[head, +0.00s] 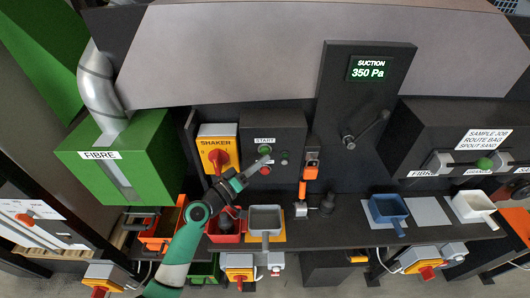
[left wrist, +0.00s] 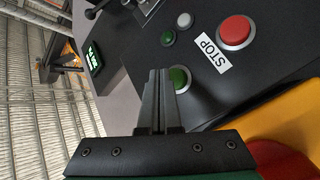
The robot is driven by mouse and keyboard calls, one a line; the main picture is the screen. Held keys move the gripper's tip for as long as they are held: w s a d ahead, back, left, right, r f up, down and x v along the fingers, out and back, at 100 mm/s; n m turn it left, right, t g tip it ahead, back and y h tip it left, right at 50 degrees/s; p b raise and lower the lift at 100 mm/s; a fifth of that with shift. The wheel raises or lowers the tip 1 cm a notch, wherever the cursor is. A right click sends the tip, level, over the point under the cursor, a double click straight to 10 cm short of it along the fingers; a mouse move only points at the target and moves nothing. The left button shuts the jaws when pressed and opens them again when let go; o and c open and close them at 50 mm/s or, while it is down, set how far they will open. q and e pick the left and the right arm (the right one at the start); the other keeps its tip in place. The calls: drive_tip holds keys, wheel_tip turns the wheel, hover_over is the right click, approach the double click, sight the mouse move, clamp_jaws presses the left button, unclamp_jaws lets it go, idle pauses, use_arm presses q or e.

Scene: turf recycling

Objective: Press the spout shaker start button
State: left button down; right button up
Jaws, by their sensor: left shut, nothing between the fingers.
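The green start button (head: 265,149) sits under the START label (head: 264,140) on the dark control box (head: 288,131). A red stop button (head: 265,170) is below it. The red stop button (left wrist: 236,31) and STOP label (left wrist: 213,54) are above right there. My right gripper is not in view.
The yellow SHAKER switch (head: 218,149) with a red knob is left of the box. A grey tray (head: 265,220), red tray (head: 225,232) and blue scoop (head: 388,209) are on the bench below.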

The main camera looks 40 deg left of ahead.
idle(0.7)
use_arm(q)
drive_tip(key=shift+w+a+b, duration=0.3)
drive_tip(key=shift+b, duration=0.1)
drive_tip(key=shift+w+a+b, duration=0.35)
drive_tip(key=shift+b, duration=0.1)
idle(0.5)
idle(0.4)
drive_tip(key=shift+s+d+p, duration=0.5)
drive_tip(key=shift+s+d, duration=0.1)
drive_tip(key=shift+d, duration=0.05)
drive_tip(key=s+d+p, duration=0.2)
drive_tip(key=s+d, duration=0.1)
drive_tip(key=shift+s+d, duration=0.25)
drive_tip(key=shift+d, duration=0.05)
